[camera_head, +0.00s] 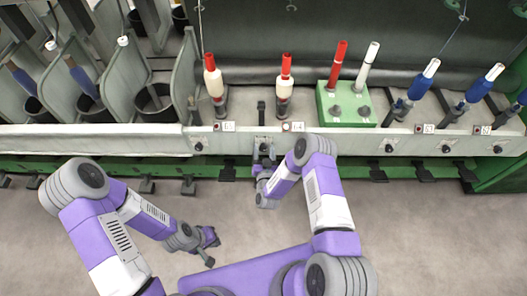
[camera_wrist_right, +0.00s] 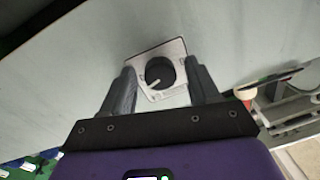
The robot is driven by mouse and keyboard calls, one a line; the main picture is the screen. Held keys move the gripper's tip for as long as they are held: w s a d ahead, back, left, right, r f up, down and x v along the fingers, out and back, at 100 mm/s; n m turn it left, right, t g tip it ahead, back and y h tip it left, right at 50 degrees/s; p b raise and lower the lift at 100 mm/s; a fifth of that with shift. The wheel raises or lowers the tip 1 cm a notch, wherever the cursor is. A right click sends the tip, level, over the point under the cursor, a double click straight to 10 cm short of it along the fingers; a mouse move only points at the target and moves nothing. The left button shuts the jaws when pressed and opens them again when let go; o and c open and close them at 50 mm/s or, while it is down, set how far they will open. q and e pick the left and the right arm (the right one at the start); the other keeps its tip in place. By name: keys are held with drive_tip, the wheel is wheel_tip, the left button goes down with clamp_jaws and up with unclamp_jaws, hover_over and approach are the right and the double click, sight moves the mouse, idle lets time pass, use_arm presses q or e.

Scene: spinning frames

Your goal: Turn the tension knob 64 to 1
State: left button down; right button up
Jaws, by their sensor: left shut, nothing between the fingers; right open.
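The tension knob (camera_wrist_right: 160,72) is a dark round knob with a white pointer mark, set on a pale plate (camera_wrist_right: 174,46) in the right wrist view. The mark points to the lower left of that picture; no scale digits are legible. My right gripper (camera_head: 263,158) is at the rail by the label that appears to read 64 (camera_head: 293,127). Its open fingers stand on either side of the knob in the right wrist view; contact cannot be told. In the head view the gripper partly hides the knob. My left gripper (camera_head: 208,257) is shut and empty, low over the floor.
Similar knobs (camera_head: 198,146) and (camera_head: 389,148) sit along the pale rail (camera_head: 340,145). Red-topped bobbins (camera_head: 285,75), a green block (camera_head: 345,105) with two spindles, and blue bobbins (camera_head: 423,80) stand behind it. Open grey floor (camera_head: 420,240) lies in front.

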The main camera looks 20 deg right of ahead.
drive_tip(key=c, duration=1)
drive_tip(key=shift+c, duration=0.2)
drive_tip(key=shift+n, duration=0.4)
drive_tip(key=n+p, duration=0.1)
drive_tip(key=n, duration=0.1)
drive_tip(key=shift+a+n, duration=0.15)
drive_tip(key=shift+n, duration=0.15)
drive_tip(key=n, duration=0.4)
drive_tip(key=shift+g+p, duration=0.3)
drive_tip(key=shift+p, duration=0.05)
drive_tip(key=n, duration=0.5)
drive_tip(key=shift+f+n, duration=0.1)
drive_tip(key=shift+n, duration=0.2)
drive_tip(key=n+b, duration=0.1)
drive_tip(key=n, duration=0.2)
drive_tip(key=shift+g+h, duration=0.3)
drive_tip(key=shift+h, duration=0.1)
drive_tip(key=shift+s+f+n+b, duration=0.1)
drive_tip(key=shift+n+b, duration=0.3)
drive_tip(key=shift+n, duration=1)
